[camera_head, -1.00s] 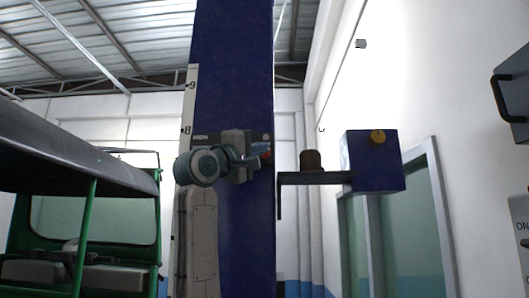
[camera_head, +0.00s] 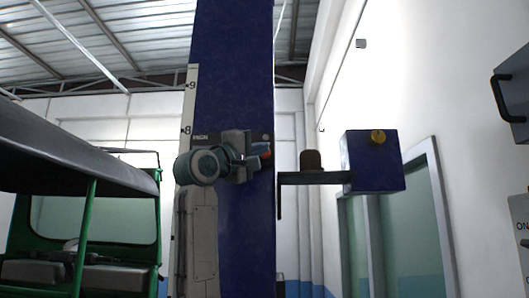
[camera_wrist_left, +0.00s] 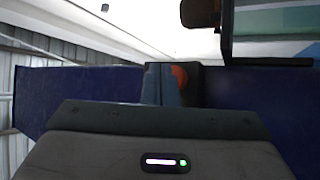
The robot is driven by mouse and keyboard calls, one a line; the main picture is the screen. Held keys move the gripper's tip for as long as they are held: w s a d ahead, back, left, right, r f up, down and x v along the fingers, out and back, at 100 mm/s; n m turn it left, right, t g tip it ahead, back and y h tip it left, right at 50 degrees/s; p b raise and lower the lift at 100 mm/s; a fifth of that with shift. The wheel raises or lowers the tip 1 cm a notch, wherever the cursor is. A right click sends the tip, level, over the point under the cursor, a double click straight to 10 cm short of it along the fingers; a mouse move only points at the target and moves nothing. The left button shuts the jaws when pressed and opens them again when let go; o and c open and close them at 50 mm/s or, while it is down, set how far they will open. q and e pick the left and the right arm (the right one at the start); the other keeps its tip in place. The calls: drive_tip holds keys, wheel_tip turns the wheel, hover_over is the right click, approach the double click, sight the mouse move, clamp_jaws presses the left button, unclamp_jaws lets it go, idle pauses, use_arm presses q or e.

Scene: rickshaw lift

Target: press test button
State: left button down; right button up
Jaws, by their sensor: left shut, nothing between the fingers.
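My left gripper (camera_head: 262,160) is shut and empty in front of the blue column in the head view. An orange-red button (camera_head: 266,152) shows right at its fingertips, partly hidden by them. In the left wrist view the button (camera_wrist_left: 180,76) shows beside the top of my shut fingers (camera_wrist_left: 164,82), in front of a dark housing. I cannot tell whether the fingers touch it. My right gripper is not in view.
The blue column (camera_head: 235,70) carries a height scale. A green rickshaw (camera_head: 80,210) stands left.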

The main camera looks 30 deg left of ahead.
use_arm(q)
drive_tip(key=shift+w+a, duration=0.25)
drive_tip(key=shift+w, duration=0.1)
drive_tip(key=shift+w+a, duration=0.2)
drive_tip(key=shift+w, duration=0.2)
idle(1.0)
drive_tip(key=shift+s, duration=0.1)
drive_tip(key=shift+s+d+b, duration=0.45)
drive_tip(key=shift+s+b, duration=0.1)
drive_tip(key=shift+s, duration=0.1)
drive_tip(key=s+d, duration=0.1)
drive_tip(key=s+b, duration=0.1)
drive_tip(key=s, duration=0.1)
drive_tip(key=s+d+b, duration=0.1)
drive_tip(key=shift+s+d, duration=0.15)
drive_tip(key=shift+d, duration=0.15)
